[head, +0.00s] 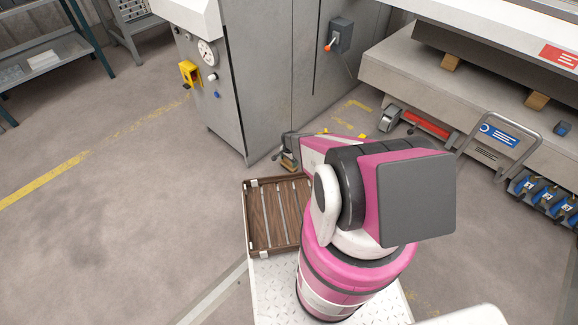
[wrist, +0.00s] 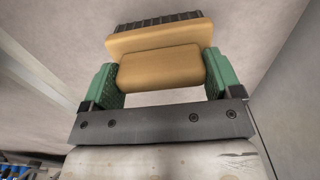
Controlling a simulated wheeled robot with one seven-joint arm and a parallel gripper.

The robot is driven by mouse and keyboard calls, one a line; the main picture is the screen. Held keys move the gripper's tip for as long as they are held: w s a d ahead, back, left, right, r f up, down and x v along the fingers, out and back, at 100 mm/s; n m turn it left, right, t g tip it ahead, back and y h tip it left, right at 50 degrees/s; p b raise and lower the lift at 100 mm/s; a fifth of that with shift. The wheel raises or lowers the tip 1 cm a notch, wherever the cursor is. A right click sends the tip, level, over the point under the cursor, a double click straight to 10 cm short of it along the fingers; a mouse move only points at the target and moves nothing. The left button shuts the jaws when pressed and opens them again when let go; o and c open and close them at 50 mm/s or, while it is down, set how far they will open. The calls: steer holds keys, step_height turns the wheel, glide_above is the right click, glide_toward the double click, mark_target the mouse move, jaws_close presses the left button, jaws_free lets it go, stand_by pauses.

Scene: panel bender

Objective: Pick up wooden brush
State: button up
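The wooden brush (wrist: 160,68) has a tan wooden body and dark bristles on the side away from my gripper. In the wrist view its narrower wooden part sits between the two green fingers of my gripper (wrist: 162,75), with no clear gap at either side. My gripper appears shut on it. In the head view the brush (head: 288,164) shows small below my gripper (head: 287,152), close to the grey cabinet's lower corner. I cannot tell from these frames whether the bristles touch the floor.
A brown slatted wooden tray (head: 249,222) sits at the front of my base, below the brush. A grey cabinet (head: 270,80) with a gauge stands just behind. A machine bench (head: 400,75) and a pallet-jack-like red item (head: 425,124) are at right. Open floor (head: 120,220) lies left.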

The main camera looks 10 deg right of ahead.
steer(key=shift+c, duration=0.4)
steer(key=shift+r, duration=0.6)
steer(key=r, duration=0.3)
steer(key=shift+s+a+r, duration=0.25)
steer(key=shift+s+r, duration=0.05)
steer(key=shift+s, duration=0.05)
steer(key=s+a+r, duration=0.6)
steer(key=s+a, duration=0.1)
steer(key=s, duration=0.1)
steer(key=shift+a+r, duration=0.1)
steer(key=shift+o, duration=1.3)
steer(key=shift+r, duration=0.1)
steer(key=shift+c, duration=0.2)
